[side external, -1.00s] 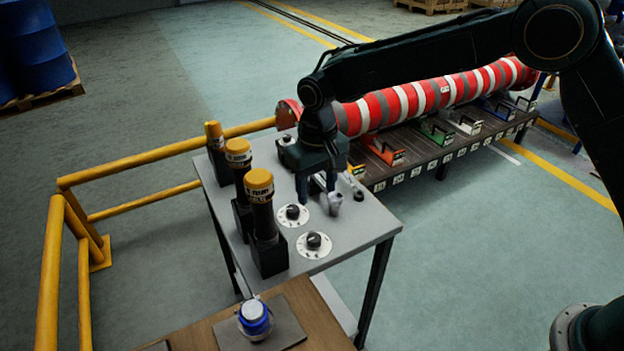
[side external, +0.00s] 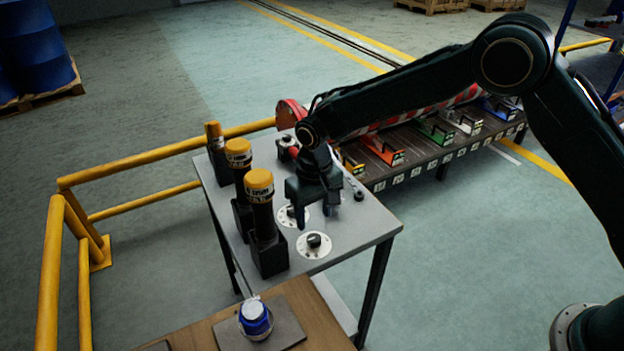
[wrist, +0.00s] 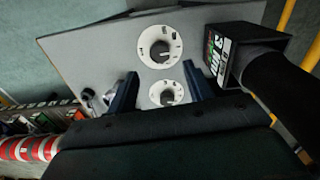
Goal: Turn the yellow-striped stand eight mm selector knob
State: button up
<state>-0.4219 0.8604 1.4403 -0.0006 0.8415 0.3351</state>
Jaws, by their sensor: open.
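Black selector knobs on round white dials sit on the grey table (side external: 365,235). The front dial with its knob (side external: 314,241) is uncovered in the side view; the dial behind it (side external: 287,219) is partly hidden by my gripper (side external: 312,215). In the wrist view my gripper (wrist: 159,72) is open, its two fingers either side of the nearer knob (wrist: 167,97), with no visible contact. Another knob (wrist: 160,50) lies beyond the fingertips. Black stands with yellow-banded cylinders (side external: 262,215) line the table's left side. I cannot tell which stand is the eight mm one.
A stand (wrist: 228,62) and its dark cylinder are close to the right finger in the wrist view. A yellow rail (side external: 130,160) runs left of the table. A blue-and-white object (side external: 255,318) sits on the wooden bench in front. A red-and-white roller (side external: 400,120) lies behind my arm.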

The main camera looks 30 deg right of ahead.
aim_at(314, 238)
jog(key=shift+f, duration=3.55)
jog(key=c, duration=1)
